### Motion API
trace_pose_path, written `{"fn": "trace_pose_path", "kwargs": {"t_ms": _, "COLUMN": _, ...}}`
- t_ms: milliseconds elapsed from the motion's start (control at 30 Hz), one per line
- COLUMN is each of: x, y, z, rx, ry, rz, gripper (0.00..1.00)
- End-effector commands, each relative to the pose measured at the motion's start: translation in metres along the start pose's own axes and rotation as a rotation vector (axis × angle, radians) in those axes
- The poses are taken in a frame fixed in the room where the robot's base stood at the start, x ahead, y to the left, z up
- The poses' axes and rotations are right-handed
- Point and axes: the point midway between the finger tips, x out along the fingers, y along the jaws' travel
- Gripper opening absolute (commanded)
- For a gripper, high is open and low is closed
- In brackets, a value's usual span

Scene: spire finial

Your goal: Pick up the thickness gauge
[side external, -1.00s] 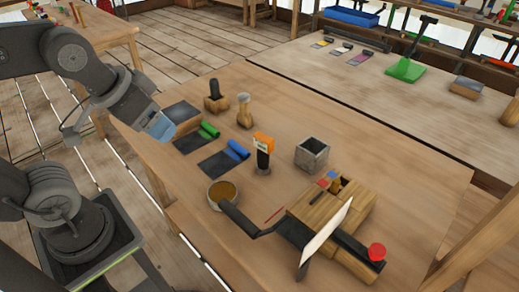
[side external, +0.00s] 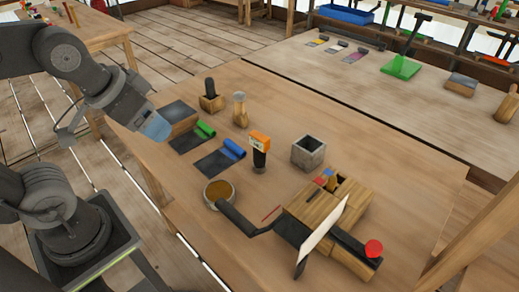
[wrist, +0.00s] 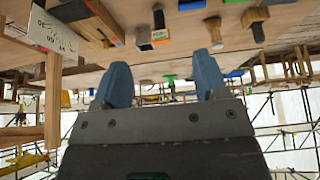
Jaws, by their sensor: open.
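An upright tool with an orange head and a black body (side external: 260,150) stands mid-table, between the blue roll and the grey stone box. It looks like the thickness gauge, though I cannot read any marking. It also shows near the top of the wrist view (wrist: 160,34). My gripper (side external: 157,128) is at the table's left side, above the surface and well apart from the tool. Its two blue fingers (wrist: 163,80) are spread with nothing between them in the wrist view.
Near my gripper are a dark-topped block (side external: 176,111), a green roll (side external: 205,129) and a blue roll (side external: 234,148). A wooden-handled tool (side external: 240,112), a grey box (side external: 308,153), a round pan (side external: 217,193) and a wooden block assembly with a white board (side external: 322,232) surround the tool.

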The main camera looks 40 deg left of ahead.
Motion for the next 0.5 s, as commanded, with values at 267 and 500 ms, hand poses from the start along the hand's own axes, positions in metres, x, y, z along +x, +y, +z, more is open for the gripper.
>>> {"fn": "trace_pose_path", "kwargs": {"t_ms": 267, "x": 0.000, "y": 0.000, "z": 0.000, "rx": 0.000, "ry": 0.000, "rz": 0.000, "gripper": 0.57}}
{"fn": "trace_pose_path", "kwargs": {"t_ms": 500, "x": 0.002, "y": 0.001, "z": -0.026, "rx": 0.143, "ry": -0.053, "rz": 0.006, "gripper": 0.57}}
